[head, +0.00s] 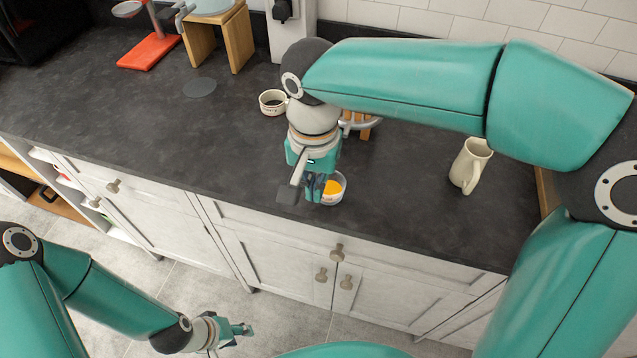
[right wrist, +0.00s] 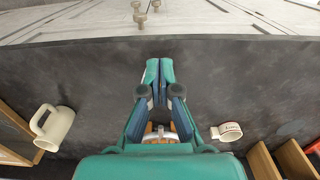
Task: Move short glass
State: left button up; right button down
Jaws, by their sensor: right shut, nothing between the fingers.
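A small short glass (head: 337,190) with something orange in it stands on the dark counter near its front edge in the head view. It is partly covered by my right gripper (head: 318,190), which points down just in front of it. In the right wrist view my right gripper (right wrist: 160,70) is shut with nothing between its fingers, and I cannot make out the glass there. I cannot tell whether the gripper touches the glass. My left gripper (head: 240,331) hangs low over the floor, away from the counter; its jaw opening is unclear.
A cream pitcher (head: 470,165) stands to the right on the counter. A wooden stand with metal (head: 364,132) is behind my right gripper. A wooden stool (head: 240,42) and red-based scale (head: 149,51) are farther back.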

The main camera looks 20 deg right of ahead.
aim_at(329, 189)
jog(key=f, duration=0.3)
jog(key=w+d+f+p, duration=0.1)
jog(key=f, duration=0.2)
jog(key=w+d+f+p, duration=0.1)
jog(key=f, duration=0.2)
jog(key=shift+f, duration=0.2)
pick_arm(q)
jog(key=shift+s+a+r, duration=0.1)
jog(key=shift+r, duration=1.1)
pick_arm(e)
jog(key=shift+w+d+f, duration=0.1)
jog(key=shift+w+d, duration=0.15)
jog(key=shift+w, duration=0.25)
